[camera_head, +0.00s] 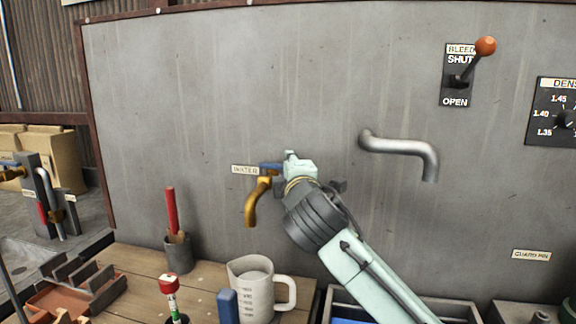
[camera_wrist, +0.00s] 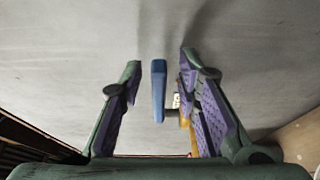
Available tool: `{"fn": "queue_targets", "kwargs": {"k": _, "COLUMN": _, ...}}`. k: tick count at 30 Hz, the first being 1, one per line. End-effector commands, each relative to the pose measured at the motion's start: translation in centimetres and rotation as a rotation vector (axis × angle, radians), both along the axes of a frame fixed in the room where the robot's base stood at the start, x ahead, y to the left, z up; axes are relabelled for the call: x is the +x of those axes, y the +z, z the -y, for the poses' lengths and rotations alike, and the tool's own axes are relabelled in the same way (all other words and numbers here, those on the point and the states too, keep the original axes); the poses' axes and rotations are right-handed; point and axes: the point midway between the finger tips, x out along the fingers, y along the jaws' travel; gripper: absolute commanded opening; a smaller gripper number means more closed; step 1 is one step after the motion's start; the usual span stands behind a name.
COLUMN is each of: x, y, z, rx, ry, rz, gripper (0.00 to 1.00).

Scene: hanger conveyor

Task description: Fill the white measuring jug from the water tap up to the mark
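The white measuring jug (camera_head: 252,297) stands upright on the wooden bench, with its handle to the right. It has graduation marks on its front; I cannot tell the water level inside. The brass water tap (camera_head: 252,205) sticks out of the grey wall above the jug, its spout pointing down. No stream shows under the spout. The tap's blue lever (camera_head: 270,165) also shows in the wrist view (camera_wrist: 158,92), between my fingers and apart from both. My gripper (camera_wrist: 159,62) is open around the lever. In the head view my gripper (camera_head: 286,164) is at the tap, partly hiding it.
A grey pot (camera_head: 178,254) with a red-handled tool, a red-capped bottle (camera_head: 168,288) and a blue object (camera_head: 228,306) stand left of the jug. A bent grey pipe (camera_head: 405,146) and a bleed lever (camera_head: 474,62) are on the wall at right.

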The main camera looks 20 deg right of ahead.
Motion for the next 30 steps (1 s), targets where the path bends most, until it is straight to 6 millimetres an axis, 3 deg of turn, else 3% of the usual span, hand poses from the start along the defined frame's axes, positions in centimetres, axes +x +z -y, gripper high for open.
{"fn": "queue_targets", "kwargs": {"k": 6, "x": 0.0, "y": 0.0, "z": 0.01, "rx": 0.0, "ry": 0.0, "rz": 0.0, "gripper": 0.29}}
{"fn": "queue_targets", "kwargs": {"k": 19, "x": 0.01, "y": -0.01, "z": 0.02, "rx": 0.0, "ry": -0.001, "rz": 0.0, "gripper": 0.01}}
{"fn": "queue_targets", "kwargs": {"k": 30, "x": 0.02, "y": -0.03, "z": 0.02, "rx": 0.0, "ry": -0.001, "rz": -0.001, "gripper": 0.0}}
